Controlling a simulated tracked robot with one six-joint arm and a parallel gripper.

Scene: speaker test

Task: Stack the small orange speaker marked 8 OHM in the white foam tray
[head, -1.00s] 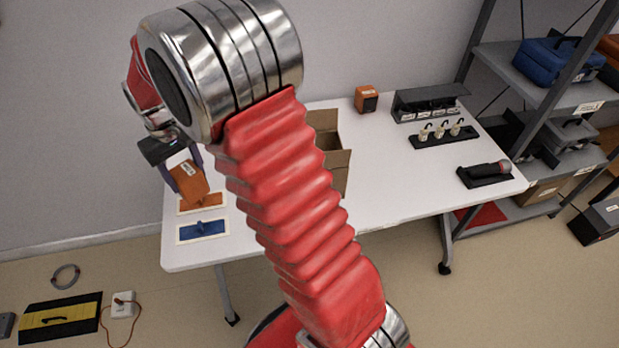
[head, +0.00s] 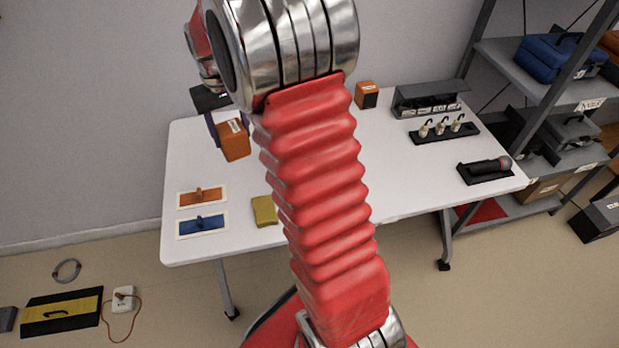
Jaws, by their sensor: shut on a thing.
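An orange speaker (head: 235,143) with a small white label hangs over the left part of the table; the label is too small to read. My gripper (head: 229,127) is shut on it, with one finger visible along its left side. A second orange speaker (head: 367,96) with a dark lower front stands at the table's back edge, right of my arm. I cannot make out a white foam tray; my arm hides the middle of the table.
On the white table (head: 185,160) lie an orange-centred board (head: 184,199) and a blue-centred board (head: 187,228), plus a yellow block (head: 264,211). At right are a dark case (head: 430,100), a peg rack (head: 445,133) and a microphone holder (head: 485,172). Shelves (head: 515,68) stand beyond.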

